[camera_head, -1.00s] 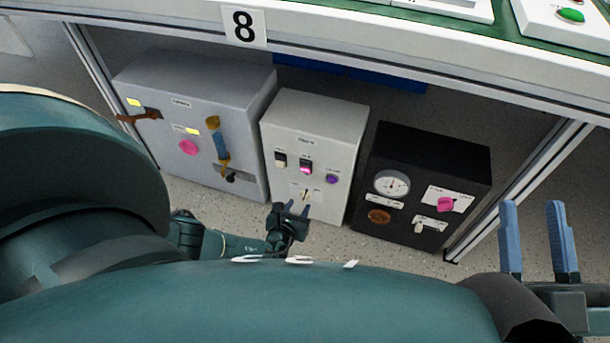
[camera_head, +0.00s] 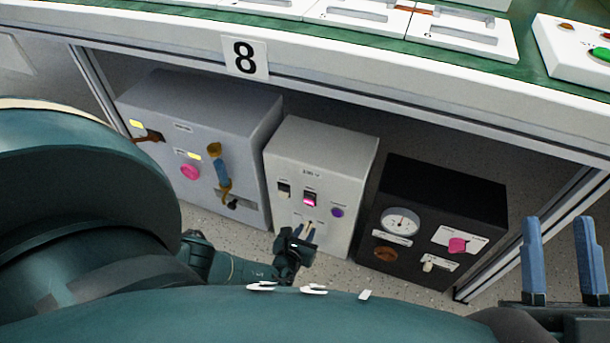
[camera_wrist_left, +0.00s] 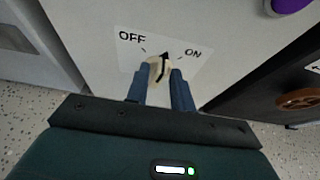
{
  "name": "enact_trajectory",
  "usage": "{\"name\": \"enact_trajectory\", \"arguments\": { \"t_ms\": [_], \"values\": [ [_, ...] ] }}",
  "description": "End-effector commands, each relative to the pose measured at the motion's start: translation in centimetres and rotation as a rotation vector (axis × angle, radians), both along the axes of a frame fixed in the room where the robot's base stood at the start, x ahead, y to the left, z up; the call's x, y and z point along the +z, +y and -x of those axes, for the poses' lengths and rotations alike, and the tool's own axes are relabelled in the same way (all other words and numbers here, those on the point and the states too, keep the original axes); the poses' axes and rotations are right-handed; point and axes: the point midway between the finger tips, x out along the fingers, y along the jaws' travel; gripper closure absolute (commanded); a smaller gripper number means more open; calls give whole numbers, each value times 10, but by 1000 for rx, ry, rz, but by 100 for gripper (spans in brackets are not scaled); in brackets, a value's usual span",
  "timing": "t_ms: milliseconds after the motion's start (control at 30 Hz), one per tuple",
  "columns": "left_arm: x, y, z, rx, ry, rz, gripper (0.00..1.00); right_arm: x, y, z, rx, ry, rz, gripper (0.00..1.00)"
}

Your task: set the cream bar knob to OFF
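The cream bar knob (camera_wrist_left: 160,71) sits on a white label on the front of the pale box (camera_head: 322,150). In the left wrist view its dark pointer lies between the words OFF, at left, and ON, at right, directed roughly upward. My left gripper (camera_head: 304,231) is at the lower front of this box; in the left wrist view its blue fingertips (camera_wrist_left: 159,80) are on both sides of the knob, apart from each other. Contact with the knob is not clear. My right gripper (camera_head: 561,258) is open and empty at the right edge of the head view.
A grey box (camera_head: 200,100) with a pink knob and levers stands to the left. A black box (camera_head: 445,190) with a gauge and knobs stands to the right. The bench edge (camera_head: 350,75) with the number 8 plate (camera_head: 244,57) runs above them.

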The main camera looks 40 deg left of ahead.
Motion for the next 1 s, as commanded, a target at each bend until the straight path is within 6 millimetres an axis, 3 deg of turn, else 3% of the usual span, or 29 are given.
{"name": "enact_trajectory", "arguments": {
  "t_ms": [267,767,1000],
  "values": [
    [0,0,-1,-1,0,1,100,0,0,0,-2,1,-5,64],
    [-2,2,-1,-1,-20,78,100,-3,-1,0,-7,-31,-8,64],
    [-3,6,-1,-2,-61,246,100,26,-3,2,3,-239,19,64]
  ]
}}
